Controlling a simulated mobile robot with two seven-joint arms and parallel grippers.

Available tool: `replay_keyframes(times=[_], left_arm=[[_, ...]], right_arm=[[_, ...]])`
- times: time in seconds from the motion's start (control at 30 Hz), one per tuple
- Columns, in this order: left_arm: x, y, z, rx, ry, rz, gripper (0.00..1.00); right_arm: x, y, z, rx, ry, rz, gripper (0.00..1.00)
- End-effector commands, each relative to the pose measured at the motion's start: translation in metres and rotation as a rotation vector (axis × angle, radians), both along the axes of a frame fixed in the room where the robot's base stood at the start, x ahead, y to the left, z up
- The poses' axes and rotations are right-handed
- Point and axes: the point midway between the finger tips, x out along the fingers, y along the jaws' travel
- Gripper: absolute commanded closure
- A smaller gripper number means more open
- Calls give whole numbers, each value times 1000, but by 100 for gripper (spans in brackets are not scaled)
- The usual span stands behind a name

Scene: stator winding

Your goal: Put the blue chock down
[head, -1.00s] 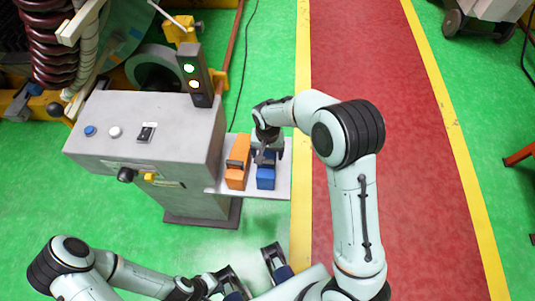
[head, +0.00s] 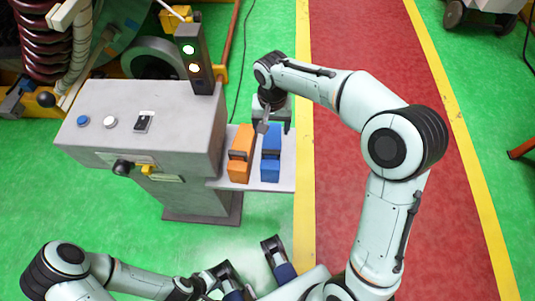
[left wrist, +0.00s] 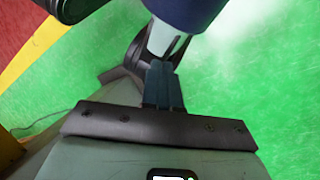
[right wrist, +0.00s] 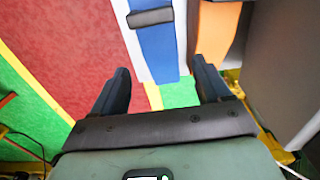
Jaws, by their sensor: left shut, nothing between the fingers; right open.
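The blue chock (head: 270,165) lies on the pale side shelf (head: 285,182) of the grey machine, right of an orange chock (head: 240,160). A dark block sits on each. My right gripper (head: 273,122) is open and empty, at the far end of the blue chock. In the right wrist view the blue chock (right wrist: 158,50) shows ahead of the open fingers (right wrist: 160,82), and the orange chock (right wrist: 214,25) is beside it. My left gripper (left wrist: 163,85) is shut and empty, away from the shelf.
The grey machine (head: 140,125) with buttons and a lamp post (head: 194,60) stands left of the shelf. A lever with a dark knob (head: 122,168) sticks out at its front. Green floor (head: 265,215) is open in front of the shelf, and a red lane (head: 365,45) runs to the right.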

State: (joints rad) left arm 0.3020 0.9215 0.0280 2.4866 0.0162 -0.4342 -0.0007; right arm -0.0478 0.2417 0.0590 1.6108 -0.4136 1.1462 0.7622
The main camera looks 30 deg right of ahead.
Motion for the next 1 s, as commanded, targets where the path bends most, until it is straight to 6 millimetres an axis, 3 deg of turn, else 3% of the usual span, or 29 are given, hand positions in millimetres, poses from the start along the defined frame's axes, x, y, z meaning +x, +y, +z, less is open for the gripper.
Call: replay_keyframes(times=[0.17,0.4,0.73,1.0], left_arm=[[7,1,-9,6,-20,5,100],[22,8,-21,26,-62,23,100],[31,12,-28,36,-85,32,100],[47,20,-42,58,-129,51,100]], right_arm=[[0,-1,-20,-3,2,0,23],[0,-1,-65,-2,1,-1,23],[0,-2,-88,-3,-1,0,23],[-2,-2,-128,-2,0,-1,23]])
